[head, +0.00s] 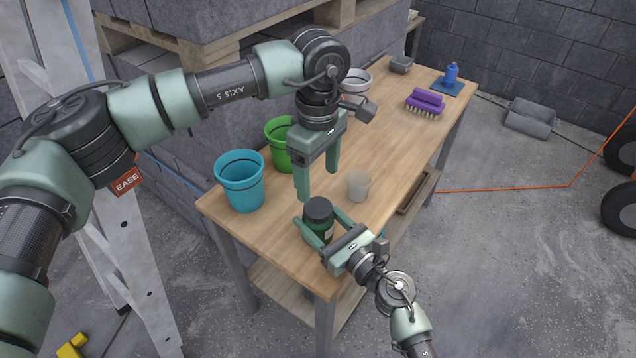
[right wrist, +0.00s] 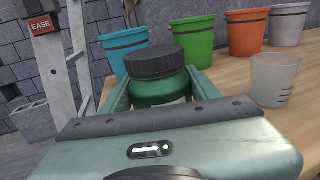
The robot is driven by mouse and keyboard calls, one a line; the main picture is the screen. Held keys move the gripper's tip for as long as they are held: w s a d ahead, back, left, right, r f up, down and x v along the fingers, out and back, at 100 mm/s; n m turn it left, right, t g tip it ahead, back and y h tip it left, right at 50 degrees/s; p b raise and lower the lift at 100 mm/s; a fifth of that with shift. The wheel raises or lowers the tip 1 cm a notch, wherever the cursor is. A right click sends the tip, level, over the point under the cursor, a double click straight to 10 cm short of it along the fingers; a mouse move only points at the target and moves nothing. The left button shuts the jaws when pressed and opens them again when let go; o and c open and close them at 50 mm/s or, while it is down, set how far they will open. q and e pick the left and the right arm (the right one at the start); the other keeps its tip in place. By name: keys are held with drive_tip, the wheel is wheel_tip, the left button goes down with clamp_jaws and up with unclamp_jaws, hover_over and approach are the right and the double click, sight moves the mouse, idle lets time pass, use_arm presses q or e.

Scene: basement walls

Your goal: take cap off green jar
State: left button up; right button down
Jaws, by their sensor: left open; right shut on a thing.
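The green jar (head: 325,231) has a black cap (head: 318,209) on top and stands upright near the front of the wooden table. It also shows in the right wrist view (right wrist: 160,88), with its ribbed black cap (right wrist: 155,62). My right gripper (head: 320,229) is shut on the jar's body, one finger on each side, below the cap. My left gripper (head: 317,184) is open and empty, pointing down. In the head view it appears above and just behind the jar, its fingers apart from the cap.
A blue bucket (head: 240,183) and a green bucket (head: 277,145) stand along the table's left side. An orange bucket (right wrist: 246,30) shows in the right wrist view. A translucent cup (head: 358,186) stands right of the jar. A purple brush (head: 426,101) lies farther back. The table middle (head: 395,135) is clear.

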sight(318, 207)
use_arm(q)
drive_tip(key=m, duration=0.8)
drive_tip(key=shift+m, duration=0.3)
drive_tip(key=m, duration=0.9)
drive_tip(key=shift+f, duration=4)
